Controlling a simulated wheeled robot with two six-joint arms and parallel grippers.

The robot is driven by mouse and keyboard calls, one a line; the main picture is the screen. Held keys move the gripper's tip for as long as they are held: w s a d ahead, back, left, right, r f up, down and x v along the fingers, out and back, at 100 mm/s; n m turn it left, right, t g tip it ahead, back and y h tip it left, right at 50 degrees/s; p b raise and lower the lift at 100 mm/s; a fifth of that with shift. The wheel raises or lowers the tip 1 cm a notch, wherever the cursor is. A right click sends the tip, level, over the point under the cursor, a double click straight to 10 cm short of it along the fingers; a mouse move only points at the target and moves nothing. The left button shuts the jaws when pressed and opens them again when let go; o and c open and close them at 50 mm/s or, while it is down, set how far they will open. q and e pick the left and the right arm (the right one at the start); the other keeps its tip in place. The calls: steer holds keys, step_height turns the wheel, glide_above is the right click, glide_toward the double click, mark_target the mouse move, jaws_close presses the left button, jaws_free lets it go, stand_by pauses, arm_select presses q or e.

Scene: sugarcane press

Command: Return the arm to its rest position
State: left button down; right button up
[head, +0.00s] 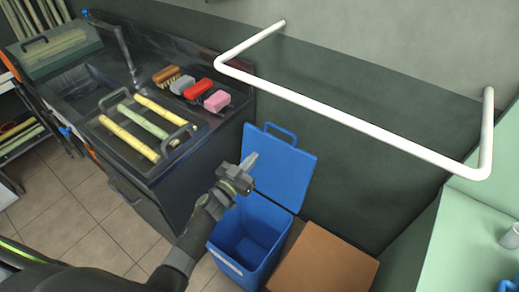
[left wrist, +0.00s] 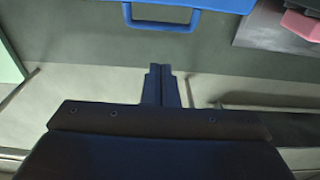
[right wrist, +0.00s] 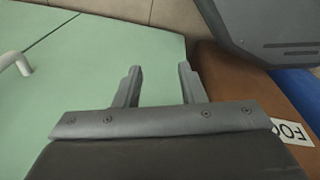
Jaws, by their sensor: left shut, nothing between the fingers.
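My left arm reaches in from the lower left of the head view. Its gripper (head: 250,161) is above the blue bin (head: 238,258), in front of the bin's raised lid (head: 284,165). In the left wrist view the left fingers (left wrist: 161,86) are together with nothing between them. The lid's blue handle (left wrist: 161,25) shows beyond the fingertips. My right gripper (right wrist: 161,85) shows only in the right wrist view, with its fingers apart and empty, over a pale green surface (right wrist: 80,75).
A brown box (head: 325,262) stands right of the bin. A dark counter (head: 200,125) at left holds a tray (head: 175,163) with several cane pieces and several brushes or sponges, including a pink one (head: 217,100). A white rail (head: 340,116) juts from the wall. A green table (head: 470,235) is at right.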

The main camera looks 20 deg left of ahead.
arm_select(q)
steer(key=s+a+f+n+g+y, duration=0.1)
steer(key=s+a+f+g+y, duration=0.15)
steer(key=s+f, duration=0.6)
steer(key=s+a+f+n+g+y, duration=0.2)
steer(key=s+a+f+g, duration=0.3)
steer(key=f, duration=0.6)
steer(key=s+a+f+n+g+y, duration=0.1)
steer(key=s+a+f+y, duration=0.2)
steer(key=s+f, duration=0.6)
steer(key=s+a+f+g, duration=0.1)
steer(key=s+f+g, duration=0.3)
steer(key=s, duration=1)
steer(key=s+a+f+g, duration=0.1)
steer(key=s+f+g, duration=0.3)
steer(key=s+f, duration=0.4)
steer(key=s, duration=0.6)
steer(key=shift+s+f+n, duration=0.25)
steer(key=shift+f+n, duration=0.05)
arm_select(e)
steer(key=shift+s, duration=0.65)
